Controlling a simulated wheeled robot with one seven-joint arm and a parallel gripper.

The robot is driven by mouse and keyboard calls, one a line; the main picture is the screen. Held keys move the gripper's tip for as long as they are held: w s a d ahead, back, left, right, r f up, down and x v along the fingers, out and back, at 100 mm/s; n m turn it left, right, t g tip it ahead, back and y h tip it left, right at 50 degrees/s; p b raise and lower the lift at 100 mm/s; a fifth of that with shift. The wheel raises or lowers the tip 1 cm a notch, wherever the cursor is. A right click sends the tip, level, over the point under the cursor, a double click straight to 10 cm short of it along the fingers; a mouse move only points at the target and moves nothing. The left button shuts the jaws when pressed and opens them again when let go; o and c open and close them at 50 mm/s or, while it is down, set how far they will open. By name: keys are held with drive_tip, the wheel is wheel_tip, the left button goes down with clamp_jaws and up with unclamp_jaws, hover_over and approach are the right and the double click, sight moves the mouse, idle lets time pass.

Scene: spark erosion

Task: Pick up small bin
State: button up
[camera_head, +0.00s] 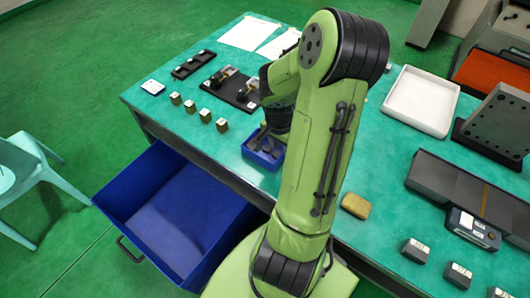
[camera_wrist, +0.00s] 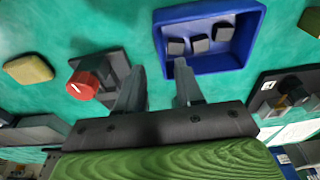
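The small bin (camera_head: 277,151) is a blue open-topped box on the green table, partly hidden by my arm in the head view. In the wrist view the small bin (camera_wrist: 238,65) is at the top centre-right, with 3 small dark blocks inside. My gripper (camera_wrist: 160,70) is open, with a clear gap between its fingers. In the wrist view, the right finger overlaps the bin's near left corner and the left finger appears outside the bin. I cannot tell whether either touches it. In the head view my gripper is mostly hidden behind my arm.
A dark fixture with a red knob (camera_wrist: 82,85) stands left of the fingers. A tan block (camera_head: 356,206) lies on the table. Several small brass blocks (camera_head: 205,115) and a black fixture (camera_head: 232,90) are nearby. A blue drawer (camera_head: 175,215) is pulled out at the front.

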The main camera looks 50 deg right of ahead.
sight(282, 154)
drive_tip(key=f, duration=0.2)
drive_tip(key=d+f, duration=0.1)
drive_tip(key=f, duration=0.1)
drive_tip(key=shift+w+b, duration=0.15)
drive_tip(key=shift+b, duration=0.25)
drive_tip(key=shift+a+r, duration=0.15)
drive_tip(key=shift+f, duration=0.25)
clamp_jaws()
idle(1.1)
